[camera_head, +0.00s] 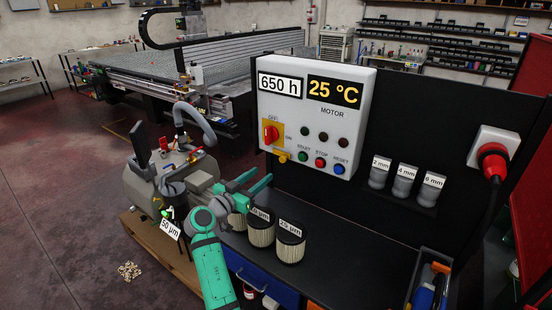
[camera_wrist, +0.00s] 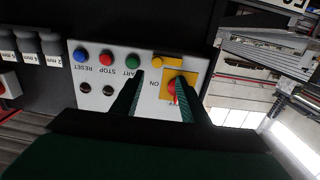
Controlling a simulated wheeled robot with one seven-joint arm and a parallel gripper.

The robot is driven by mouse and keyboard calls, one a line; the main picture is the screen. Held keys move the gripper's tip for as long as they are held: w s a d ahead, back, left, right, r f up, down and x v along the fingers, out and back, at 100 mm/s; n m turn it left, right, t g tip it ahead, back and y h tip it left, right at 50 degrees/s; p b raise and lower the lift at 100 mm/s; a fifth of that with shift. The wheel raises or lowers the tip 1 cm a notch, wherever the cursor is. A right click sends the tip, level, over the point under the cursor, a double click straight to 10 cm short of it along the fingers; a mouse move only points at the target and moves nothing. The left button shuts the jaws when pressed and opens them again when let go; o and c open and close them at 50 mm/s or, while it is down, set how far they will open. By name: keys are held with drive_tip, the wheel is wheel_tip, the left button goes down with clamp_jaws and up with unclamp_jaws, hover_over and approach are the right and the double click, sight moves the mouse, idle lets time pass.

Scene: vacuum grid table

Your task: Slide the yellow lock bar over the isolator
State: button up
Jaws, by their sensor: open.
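The isolator (camera_head: 271,134) is a red rotary knob on a yellow plate at the lower left of the white control box. Its handle looks upright, towards the OFF label. The yellow lock bar (camera_head: 282,156) sits just below the plate, clear of the knob. In the wrist view, which is upside down, the lock bar (camera_wrist: 167,62) shows above the isolator (camera_wrist: 172,87), and one finger partly covers the plate. My gripper (camera_head: 260,179) is open and empty, below and in front of the lock bar. Its fingertips (camera_wrist: 160,76) point at the box.
The control box (camera_head: 317,112) also carries START, STOP and RESET buttons and lamps. A vacuum pump (camera_head: 160,180) stands at left. Labelled jars (camera_head: 404,182) sit on a shelf at right.

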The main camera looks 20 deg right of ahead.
sight(281, 161)
drive_tip(key=x, duration=0.9)
drive_tip(key=shift+s+d, duration=0.1)
drive_tip(key=shift+d, duration=0.45)
drive_tip(key=shift+w+d, duration=0.3)
drive_tip(key=shift+w, duration=0.1)
clamp_jaws()
